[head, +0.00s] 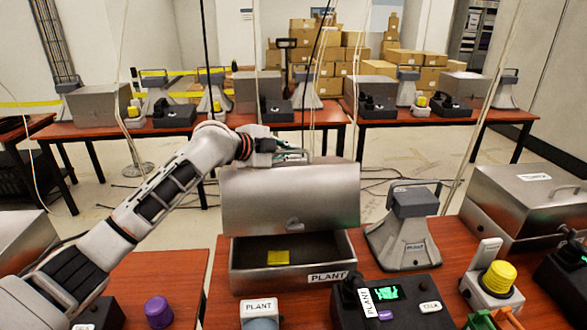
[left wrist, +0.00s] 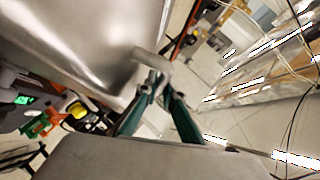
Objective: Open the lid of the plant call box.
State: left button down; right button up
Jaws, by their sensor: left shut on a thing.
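The plant call box (head: 245,285) is a metal box on the wooden table, with a PLANT label on its front right. Its lid (head: 290,200) stands raised at a steep angle, with a small latch tab low on its face, and the box's dark inside and a yellow patch show. My left gripper (head: 290,156) is at the lid's top edge. In the left wrist view the green fingers (left wrist: 160,82) close on a small metal piece (left wrist: 150,62) at the lid's edge. Whether it is a handle or the edge is unclear. My right gripper is not in view.
A grey paging phone stand (head: 402,235) is right of the box. A black console (head: 390,300) with a green screen is in front of it. Another metal box (head: 535,200) is far right. Behind, beyond bare floor, tables (head: 240,122) hold similar gear.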

pick_arm(q)
jog(key=shift+n+g, duration=0.3)
jog(key=shift+g, duration=0.1)
jog(key=w, duration=0.1)
jog(key=w+r, duration=0.1)
jog(key=w, duration=0.1)
jog(key=w+a, duration=0.1)
jog(key=shift+w+r, duration=0.15)
jog(key=shift+r, duration=0.2)
jog(key=shift+w+a+r, duration=0.1)
jog(key=shift+w+r, duration=0.05)
jog(key=shift+w, duration=0.4)
jog(key=shift+w+a+r, duration=0.1)
jog(key=shift+w, duration=0.45)
